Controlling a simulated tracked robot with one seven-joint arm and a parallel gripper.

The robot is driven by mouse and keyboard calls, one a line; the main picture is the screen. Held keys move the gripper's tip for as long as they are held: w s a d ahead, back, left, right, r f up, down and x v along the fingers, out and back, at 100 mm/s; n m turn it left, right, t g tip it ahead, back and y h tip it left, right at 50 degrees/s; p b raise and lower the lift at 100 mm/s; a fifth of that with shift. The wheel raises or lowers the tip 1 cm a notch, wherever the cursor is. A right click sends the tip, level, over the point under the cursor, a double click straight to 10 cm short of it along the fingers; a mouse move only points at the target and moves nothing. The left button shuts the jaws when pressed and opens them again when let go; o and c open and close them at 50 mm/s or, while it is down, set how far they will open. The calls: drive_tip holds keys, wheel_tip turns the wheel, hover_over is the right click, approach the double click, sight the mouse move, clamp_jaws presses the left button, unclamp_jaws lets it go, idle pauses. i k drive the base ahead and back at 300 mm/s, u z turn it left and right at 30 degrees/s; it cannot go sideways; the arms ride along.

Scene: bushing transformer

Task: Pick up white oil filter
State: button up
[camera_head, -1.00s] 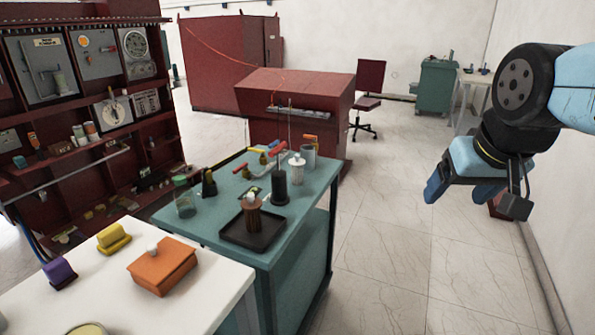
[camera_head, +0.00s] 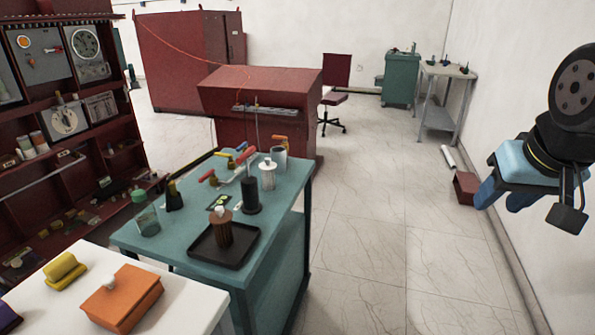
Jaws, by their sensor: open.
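A white cylinder with a knobbed top, which looks like the white oil filter (camera_head: 267,175), stands upright near the back right of the teal table (camera_head: 140,243). A dark cylinder (camera_head: 251,196) stands in front of it, and a grey container (camera_head: 280,157) stands just behind it. My gripper (camera_head: 508,195) hangs at the right of the view, open and empty. It is well to the right of the teal table and far from the white oil filter.
A black tray (camera_head: 240,262) holds a brown ribbed part. A white table (camera_head: 190,305) with an orange box (camera_head: 122,298) is in front. A dark red console (camera_head: 250,110) stands behind the teal table.

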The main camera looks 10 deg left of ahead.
sight(268, 167)
drive_tip(key=z, duration=0.05)
drive_tip(key=k, duration=0.65)
drive_tip(key=u, duration=0.9)
drive_tip(key=i, duration=1)
